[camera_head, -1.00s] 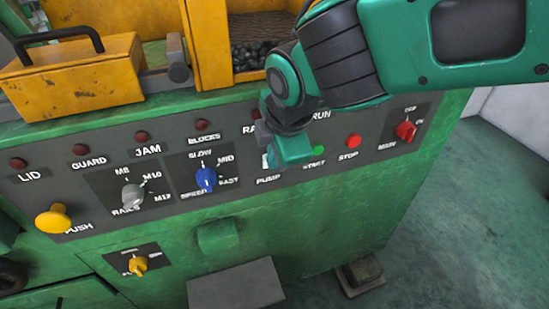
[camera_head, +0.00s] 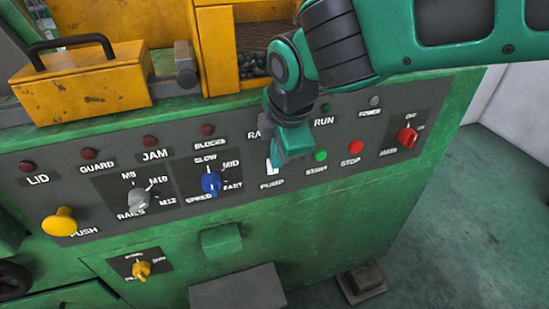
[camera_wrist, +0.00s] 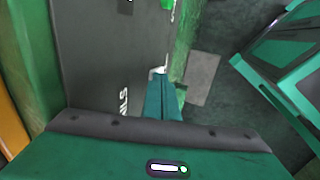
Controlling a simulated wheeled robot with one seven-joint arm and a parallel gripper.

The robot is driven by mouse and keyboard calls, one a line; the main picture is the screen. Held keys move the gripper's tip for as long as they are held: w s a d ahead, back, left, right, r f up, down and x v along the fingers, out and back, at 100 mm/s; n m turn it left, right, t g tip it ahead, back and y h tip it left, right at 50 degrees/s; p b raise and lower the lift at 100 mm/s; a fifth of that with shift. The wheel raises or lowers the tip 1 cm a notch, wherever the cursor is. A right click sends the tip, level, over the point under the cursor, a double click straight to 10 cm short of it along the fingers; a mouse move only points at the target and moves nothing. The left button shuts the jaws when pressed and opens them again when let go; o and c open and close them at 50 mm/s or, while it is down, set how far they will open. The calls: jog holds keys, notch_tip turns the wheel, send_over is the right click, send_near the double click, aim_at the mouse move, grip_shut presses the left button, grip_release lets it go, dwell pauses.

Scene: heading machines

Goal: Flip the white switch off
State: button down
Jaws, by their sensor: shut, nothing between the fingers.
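The white switch (camera_head: 273,166) is on the grey control panel, just above the PUMP label. It is small and partly covered by my gripper in the head view. My gripper (camera_head: 279,159) is at the switch, with its green fingers together and nothing held. In the wrist view the shut fingers (camera_wrist: 160,80) point at the panel, and a white piece, apparently the switch (camera_wrist: 158,70), shows right at their tips. I cannot tell whether they touch it or which way the switch is set.
A green START button (camera_head: 320,156), a red STOP button (camera_head: 356,147) and a red MAIN knob (camera_head: 407,137) are to the right. A blue SPEED knob (camera_head: 211,183) is to the left. A yellow guard box (camera_head: 85,85) stands above the panel. Floor at right is clear.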

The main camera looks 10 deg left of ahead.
jog(key=shift+r, duration=0.4)
jog(key=s+v, duration=0.1)
jog(key=v, duration=1)
jog(key=shift+s+d, duration=0.2)
jog(key=shift+d, duration=0.25)
